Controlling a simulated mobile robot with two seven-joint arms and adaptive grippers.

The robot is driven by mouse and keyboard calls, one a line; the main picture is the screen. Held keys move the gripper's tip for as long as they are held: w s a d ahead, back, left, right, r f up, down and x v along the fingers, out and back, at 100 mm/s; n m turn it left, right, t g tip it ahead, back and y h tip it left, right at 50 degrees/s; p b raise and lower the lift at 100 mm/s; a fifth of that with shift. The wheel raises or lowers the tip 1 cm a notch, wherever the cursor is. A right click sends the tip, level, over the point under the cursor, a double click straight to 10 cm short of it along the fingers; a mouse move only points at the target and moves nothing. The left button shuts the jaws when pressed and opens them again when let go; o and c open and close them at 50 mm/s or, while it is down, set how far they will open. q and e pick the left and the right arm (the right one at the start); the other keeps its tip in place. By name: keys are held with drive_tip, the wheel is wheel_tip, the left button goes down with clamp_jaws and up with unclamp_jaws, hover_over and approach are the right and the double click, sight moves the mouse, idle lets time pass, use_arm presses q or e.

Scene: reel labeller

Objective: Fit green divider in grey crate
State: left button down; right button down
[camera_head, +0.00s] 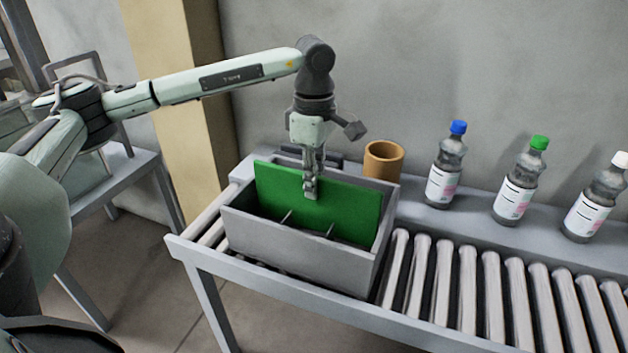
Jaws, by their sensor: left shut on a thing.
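The green divider (345,208) is a flat upright panel in the grey crate (285,250). It runs along the crate's length, toward the back, and its top edge stands above the crate's front wall. Its lower edge is hidden, so I cannot tell how deep it sits. Thin grey partitions show inside the crate in front of it. My left gripper (310,190) points down from above and is shut on the divider's top edge near its middle. My right gripper is not in view.
The crate stands on a roller conveyor (455,280), whose rollers are bare to the right. Behind it, an orange-brown cylinder (383,161) and bottles with blue (446,170), green (519,185) and white (597,200) caps stand on a ledge. A wall rises behind.

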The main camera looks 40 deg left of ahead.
use_arm(q)
drive_tip(key=shift+f+b, duration=0.35)
drive_tip(key=shift+f, duration=0.2)
drive_tip(key=c, duration=1.5)
unclamp_jaws()
drive_tip(key=shift+c, duration=0.2)
wheel_tip(320, 180, up, 12)
drive_tip(key=shift+r, duration=0.1)
